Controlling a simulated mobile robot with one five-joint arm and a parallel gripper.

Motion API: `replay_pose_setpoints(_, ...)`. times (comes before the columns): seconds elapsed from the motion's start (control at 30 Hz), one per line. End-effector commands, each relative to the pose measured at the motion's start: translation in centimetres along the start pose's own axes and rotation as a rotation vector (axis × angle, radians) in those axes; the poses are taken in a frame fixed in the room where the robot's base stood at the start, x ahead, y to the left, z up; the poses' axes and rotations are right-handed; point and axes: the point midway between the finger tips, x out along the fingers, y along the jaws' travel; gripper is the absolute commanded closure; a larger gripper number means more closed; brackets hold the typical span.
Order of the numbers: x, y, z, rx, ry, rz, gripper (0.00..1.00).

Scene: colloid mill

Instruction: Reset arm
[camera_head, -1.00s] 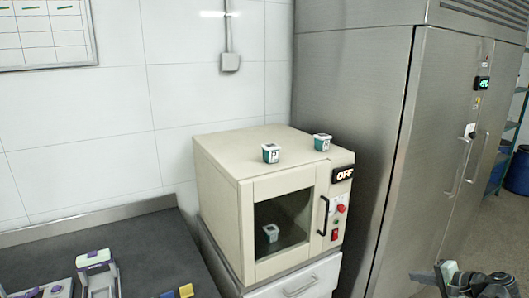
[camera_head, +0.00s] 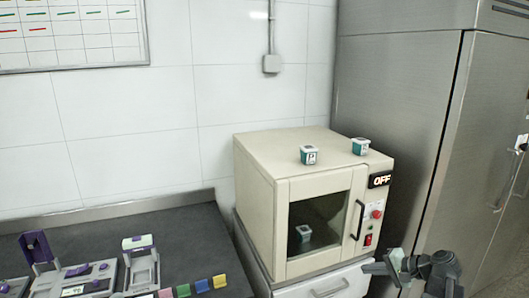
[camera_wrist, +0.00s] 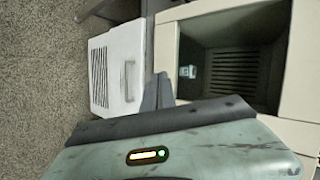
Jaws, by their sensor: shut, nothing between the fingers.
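My gripper (camera_head: 378,267) shows at the lower right in the head view, in front of the cream oven-like machine (camera_head: 262,200) and near its lower right corner. In the wrist view the narrow dark fingers (camera_wrist: 158,92) are together with nothing between them. They appear in front of the gap between the white drawer unit (camera_wrist: 117,70) and the machine's front frame. The gripper looks apart from both, though the exact distance cannot be told.
Another cup (camera_head: 304,233) is inside behind the glass. A dark counter (camera_head: 190,240) with purple-and-white devices lies left. A steel cabinet (camera_head: 400,110) stands right.

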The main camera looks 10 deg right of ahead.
Motion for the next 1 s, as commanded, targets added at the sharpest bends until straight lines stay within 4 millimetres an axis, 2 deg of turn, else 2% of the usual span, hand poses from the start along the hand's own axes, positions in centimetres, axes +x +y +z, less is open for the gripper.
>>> replay_pose_setpoints(0.03,3.4,-2.2,2.6,-0.048,-0.065,0.024,1.00)
replay_pose_setpoints(0.1,7.7,-4.4,6.5,-0.120,-0.149,0.074,1.00)
replay_pose_setpoints(0.17,11.1,-5.9,10.3,-0.190,-0.222,0.127,1.00)
replay_pose_setpoints(0.2,13.2,-6.7,13.0,-0.242,-0.270,0.166,1.00)
replay_pose_setpoints(0.3,17.4,-7.9,19.7,-0.380,-0.377,0.274,1.00)
replay_pose_setpoints(0.4,20.1,-8.0,25.3,-0.518,-0.456,0.383,1.00)
replay_pose_setpoints(0.53,21.5,-7.2,30.5,-0.686,-0.519,0.528,1.00)
replay_pose_setpoints(0.6,21.4,-6.4,32.0,-0.774,-0.530,0.618,1.00)
replay_pose_setpoints(0.63,21.2,-5.9,32.1,-0.806,-0.529,0.660,1.00)
replay_pose_setpoints(0.73,19.6,-4.0,30.2,-0.857,-0.498,0.781,1.00)
replay_pose_setpoints(0.83,18.4,-3.0,28.7,-0.885,-0.477,0.858,1.00)
replay_pose_setpoints(1.0,17.8,-2.6,28.0,-0.900,-0.477,0.891,1.00)
